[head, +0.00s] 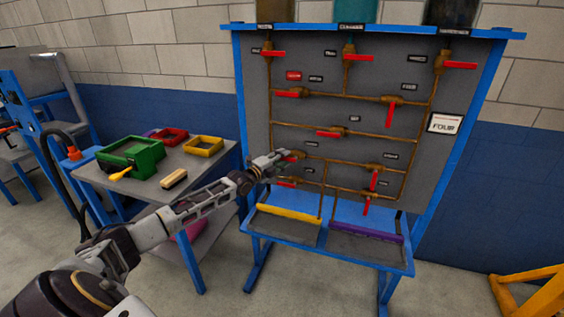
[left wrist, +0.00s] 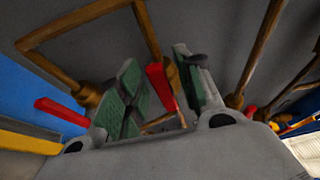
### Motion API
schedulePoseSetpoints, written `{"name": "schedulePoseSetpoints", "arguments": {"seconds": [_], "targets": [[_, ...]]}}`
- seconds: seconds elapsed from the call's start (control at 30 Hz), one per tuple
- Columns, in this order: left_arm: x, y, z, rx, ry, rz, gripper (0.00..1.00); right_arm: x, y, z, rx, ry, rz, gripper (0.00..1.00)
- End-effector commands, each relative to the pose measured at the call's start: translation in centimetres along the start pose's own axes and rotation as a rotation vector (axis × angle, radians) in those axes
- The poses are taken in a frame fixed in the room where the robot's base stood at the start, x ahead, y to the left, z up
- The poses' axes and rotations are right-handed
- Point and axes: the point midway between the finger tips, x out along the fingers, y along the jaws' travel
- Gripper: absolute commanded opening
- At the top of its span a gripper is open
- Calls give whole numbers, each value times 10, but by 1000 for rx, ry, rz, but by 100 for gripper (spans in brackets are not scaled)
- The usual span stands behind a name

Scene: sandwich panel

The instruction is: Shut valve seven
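The pipe panel (head: 330,110) carries brass pipes and several valves with red levers and small labels. The labels are too small to read for certain, so I cannot tell which valve is number seven. My left gripper (head: 277,160) is at the panel's lower left, by a valve whose red lever (head: 293,155) shows just beyond it. In the left wrist view the green-padded fingers (left wrist: 160,90) are apart, with a red lever (left wrist: 158,82) appearing between them; contact is not clear. Another red lever (left wrist: 60,112) is left of the fingers. My right gripper is out of view.
Below the panel are trays with a yellow edge (head: 289,214) and a purple edge (head: 351,229). A grey table (head: 205,172) at left holds a green bin (head: 131,154), a yellow tray (head: 203,146) and a brush (head: 174,179). Another red lever (head: 286,183) lies just below my gripper.

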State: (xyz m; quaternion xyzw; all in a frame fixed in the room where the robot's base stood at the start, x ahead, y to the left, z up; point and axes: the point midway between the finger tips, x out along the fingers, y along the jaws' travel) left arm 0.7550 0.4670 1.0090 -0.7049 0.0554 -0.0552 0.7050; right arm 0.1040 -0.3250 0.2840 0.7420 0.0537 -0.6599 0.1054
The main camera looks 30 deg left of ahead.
Motion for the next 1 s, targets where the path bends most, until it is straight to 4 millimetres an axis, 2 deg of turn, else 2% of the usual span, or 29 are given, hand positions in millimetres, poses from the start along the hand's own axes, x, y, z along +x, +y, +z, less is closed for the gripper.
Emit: {"name": "schedulePoseSetpoints", "arguments": {"seconds": [0.4, 0.47, 0.7, 1.0], "targets": [[2, 0, 0, 0, 0, 0, 36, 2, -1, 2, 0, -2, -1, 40], [2, 0, 0, 0, 0, 0, 31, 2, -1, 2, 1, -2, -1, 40], [2, 0, 0, 0, 0, 0, 0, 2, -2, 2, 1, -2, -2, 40], [2, 0, 0, 0, 0, 1, 0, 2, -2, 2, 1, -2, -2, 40]]}}
